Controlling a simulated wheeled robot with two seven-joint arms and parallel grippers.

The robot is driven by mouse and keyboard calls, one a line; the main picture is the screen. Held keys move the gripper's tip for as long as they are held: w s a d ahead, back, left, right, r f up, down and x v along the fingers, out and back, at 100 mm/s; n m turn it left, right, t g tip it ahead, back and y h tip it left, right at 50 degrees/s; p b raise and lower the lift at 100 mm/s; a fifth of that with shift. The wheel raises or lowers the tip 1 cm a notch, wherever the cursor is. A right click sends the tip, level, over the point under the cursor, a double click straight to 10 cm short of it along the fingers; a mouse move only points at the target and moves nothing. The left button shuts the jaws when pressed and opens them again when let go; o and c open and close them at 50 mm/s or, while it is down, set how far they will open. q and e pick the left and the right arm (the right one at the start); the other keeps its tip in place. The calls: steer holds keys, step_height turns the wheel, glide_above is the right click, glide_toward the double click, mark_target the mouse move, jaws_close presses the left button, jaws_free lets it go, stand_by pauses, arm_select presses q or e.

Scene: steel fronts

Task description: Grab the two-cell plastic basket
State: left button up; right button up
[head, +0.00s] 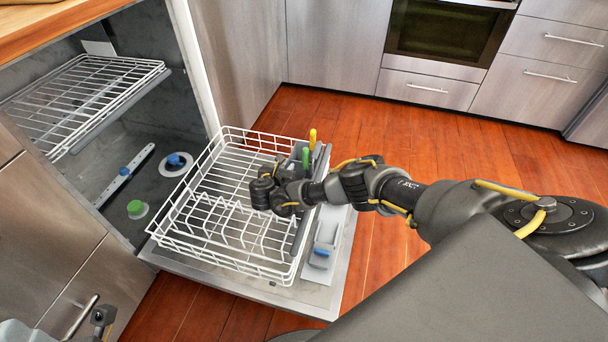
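The plastic basket (296,153) is grey and stands at the right side of the white lower dishwasher rack (190,238). A yellow handle and a green handle stick up from it. Its lower part is hidden behind my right arm and gripper, and I cannot make out its two cells. My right gripper (259,190) is over the rack, just left of and nearer than the basket. Its fingers are dark and small here, so I cannot tell how far apart they are. Part of my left gripper (103,318) shows at the bottom left corner, away from the rack.
The dishwasher door (318,296) is folded down under the pulled-out lower rack. The upper rack (80,95) is inside the tub. A wooden counter (50,22) lies above. Steel cabinets and an oven (445,30) stand behind. The wooden floor to the right is clear.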

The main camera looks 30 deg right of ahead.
steer(key=shift+w+d+f, duration=0.3)
steer(key=shift+d, duration=0.05)
steer(key=shift+r, duration=0.1)
jaws_close()
steer(key=shift+r, duration=0.15)
